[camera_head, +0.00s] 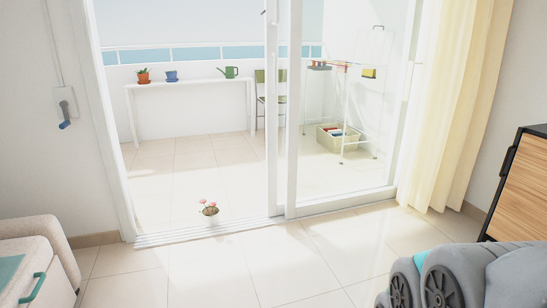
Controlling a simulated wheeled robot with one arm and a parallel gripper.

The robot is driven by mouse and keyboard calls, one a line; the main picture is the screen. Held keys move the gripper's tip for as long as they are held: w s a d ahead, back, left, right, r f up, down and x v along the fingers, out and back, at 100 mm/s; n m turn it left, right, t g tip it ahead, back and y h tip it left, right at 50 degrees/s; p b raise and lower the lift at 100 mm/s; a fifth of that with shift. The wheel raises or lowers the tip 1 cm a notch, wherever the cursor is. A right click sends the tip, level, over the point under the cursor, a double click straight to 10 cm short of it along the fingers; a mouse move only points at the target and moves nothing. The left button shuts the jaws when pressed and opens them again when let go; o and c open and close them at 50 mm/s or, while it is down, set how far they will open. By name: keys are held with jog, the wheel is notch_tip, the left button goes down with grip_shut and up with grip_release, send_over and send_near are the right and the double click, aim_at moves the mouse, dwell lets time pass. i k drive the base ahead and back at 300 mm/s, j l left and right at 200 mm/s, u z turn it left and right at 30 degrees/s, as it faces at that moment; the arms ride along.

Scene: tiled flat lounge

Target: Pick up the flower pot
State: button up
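A small pot with pink flowers (210,210) stands low on the floor just beyond the sliding door's threshold, left of centre. It is small and its details are hard to make out. On a narrow white table (190,82) on the balcony stand an orange pot with a green plant (144,78) and, to its right, a blue pot (171,76). My gripper is not in view, so its state and its distance from the pots do not show.
The sliding door's left side is open; glass and a white frame (290,110) close the right. A green watering can (230,72), chair (262,88), drying rack (344,95) and basket (338,138) stand outside. Middle floor is clear.

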aim_at(210, 214)
jog(key=i+l+u, duration=0.1)
jog(key=i+u, duration=0.2)
jog(key=i, duration=0.25)
jog(key=i+l+u, duration=0.25)
jog(key=i, duration=0.3)
jog(key=i+l+u, duration=0.3)
jog(key=i, duration=0.2)
jog(key=i+l+u, duration=0.2)
jog(key=u, duration=0.2)
jog(key=i+l+u, duration=0.45)
jog(key=l+u, duration=0.3)
jog(key=i+l+u, duration=0.15)
jog(key=l+u, duration=0.2)
jog(key=i+l+u, duration=0.1)
jog(key=l+u, duration=0.45)
jog(key=l, duration=0.25)
